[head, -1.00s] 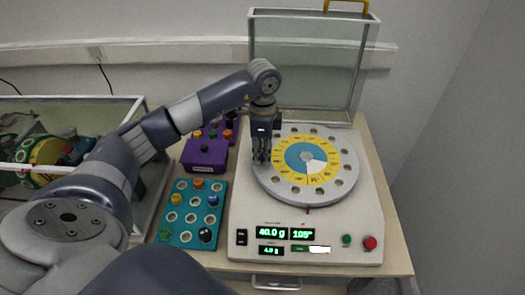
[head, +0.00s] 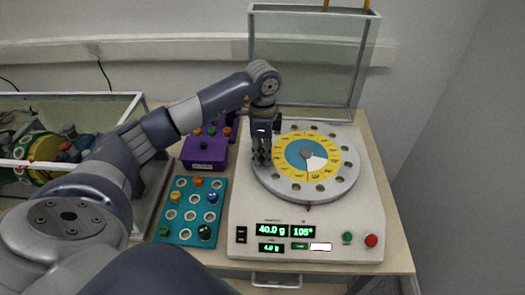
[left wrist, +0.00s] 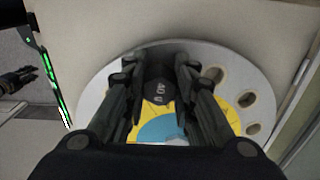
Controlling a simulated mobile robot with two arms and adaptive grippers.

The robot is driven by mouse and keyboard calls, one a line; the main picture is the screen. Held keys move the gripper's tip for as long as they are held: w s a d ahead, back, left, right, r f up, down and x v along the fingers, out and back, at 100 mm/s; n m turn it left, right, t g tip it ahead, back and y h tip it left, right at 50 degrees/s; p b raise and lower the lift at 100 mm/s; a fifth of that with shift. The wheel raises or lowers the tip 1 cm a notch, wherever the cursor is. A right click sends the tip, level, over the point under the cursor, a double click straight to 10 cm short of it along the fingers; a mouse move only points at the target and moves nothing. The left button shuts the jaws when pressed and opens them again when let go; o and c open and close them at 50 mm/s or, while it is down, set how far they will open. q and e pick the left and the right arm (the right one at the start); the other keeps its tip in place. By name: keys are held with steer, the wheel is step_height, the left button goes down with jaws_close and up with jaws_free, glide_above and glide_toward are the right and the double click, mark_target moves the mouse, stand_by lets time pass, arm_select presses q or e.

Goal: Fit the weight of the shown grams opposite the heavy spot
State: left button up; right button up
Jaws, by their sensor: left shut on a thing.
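A balancing machine (head: 300,218) has a grey round disc (head: 318,193) with a ring of holes and a yellow, blue and white dial (head: 318,150) at its centre. Its displays (head: 285,231) read 40.0 g and 105°, with a smaller one below. My left gripper (head: 262,158) is over the disc's left edge, pointing down. In the left wrist view its fingers (left wrist: 160,85) are shut on a black weight (left wrist: 160,91) marked 40, at the disc's rim. I cannot tell whether the weight is seated in a hole. A dark shape at the left, apparently my right gripper (left wrist: 18,80), is unclear.
A teal tray (head: 180,222) of coloured weights and empty holes lies left of the machine. Purple blocks (head: 203,155) with coloured knobs stand behind it. A raised clear guard (head: 312,65) stands behind the disc. Green (head: 347,238) and red (head: 371,240) buttons are at the front right.

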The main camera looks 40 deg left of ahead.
arm_select(q)
steer(key=shift+f, duration=0.15)
arm_select(e)
steer(key=shift+f, duration=0.1)
arm_select(q)
steer(key=o, duration=1)
steer(key=shift+o, duration=0.2)
arm_select(e)
steer(key=shift+d, duration=0.15)
arm_select(q)
step_height(320, 180, up, 12)
